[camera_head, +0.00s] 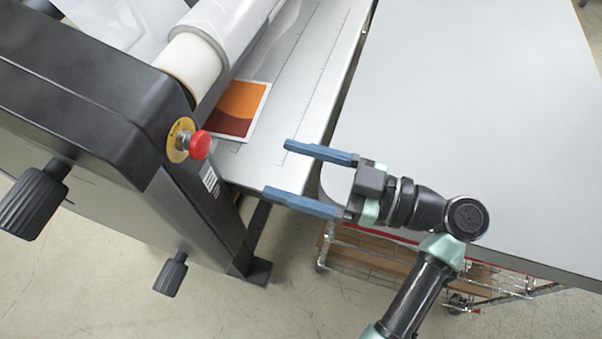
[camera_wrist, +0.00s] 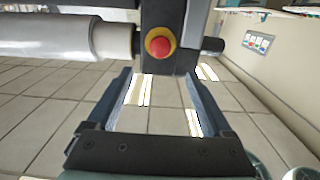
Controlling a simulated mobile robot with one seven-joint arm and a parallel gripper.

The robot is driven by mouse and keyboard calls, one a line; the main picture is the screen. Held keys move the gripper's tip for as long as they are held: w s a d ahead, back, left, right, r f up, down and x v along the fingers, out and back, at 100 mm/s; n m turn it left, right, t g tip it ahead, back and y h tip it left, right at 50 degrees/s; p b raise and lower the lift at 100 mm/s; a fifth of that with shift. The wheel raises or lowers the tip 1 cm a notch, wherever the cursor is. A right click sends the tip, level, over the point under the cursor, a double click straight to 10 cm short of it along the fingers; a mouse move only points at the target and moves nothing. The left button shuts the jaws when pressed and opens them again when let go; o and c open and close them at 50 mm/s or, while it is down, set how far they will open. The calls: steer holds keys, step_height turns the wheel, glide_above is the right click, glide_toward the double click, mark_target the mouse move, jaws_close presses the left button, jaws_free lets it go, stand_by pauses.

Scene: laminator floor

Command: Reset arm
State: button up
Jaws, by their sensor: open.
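My gripper (camera_head: 276,170) is open and empty, with its two blue fingers spread apart. In the head view it points left toward the laminator (camera_head: 100,100), over the gap between the laminator's bed and the grey table. In the wrist view the gripper (camera_wrist: 160,84) frames bare floor, with nothing between its fingers. The laminator's red stop button (camera_head: 199,145) on a yellow base lies beyond the fingertips, apart from them. It also shows in the wrist view (camera_wrist: 160,45), just above the fingertips.
An orange and dark red print (camera_head: 240,108) lies on the laminator's bed (camera_head: 310,75) by the white roll (camera_head: 190,62). Black knobs (camera_head: 33,200) stick out from the laminator's side. The grey table (camera_head: 470,90) is bare, with a wire cart (camera_head: 390,255) beneath it.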

steer(key=shift+s+d, duration=0.2)
steer(key=shift+d, duration=0.3)
steer(key=w+a+r+m+t+h, duration=0.2)
steer(key=w+r+m+t+h, duration=0.35)
steer(key=w, duration=0.55)
steer(key=w+d+r+m+t+h, duration=0.1)
steer(key=w+r+m+t+h, duration=0.25)
steer(key=r, duration=0.75)
steer(key=s+r+m+t+h, duration=0.2)
steer(key=s+r+t+h, duration=0.2)
steer(key=r, duration=0.9)
steer(key=s+r+m+t+h, duration=0.3)
steer(key=s+r+t, duration=0.5)
steer(key=r, duration=0.6)
steer(key=shift+s+h, duration=0.5)
steer(key=shift+s, duration=0.7)
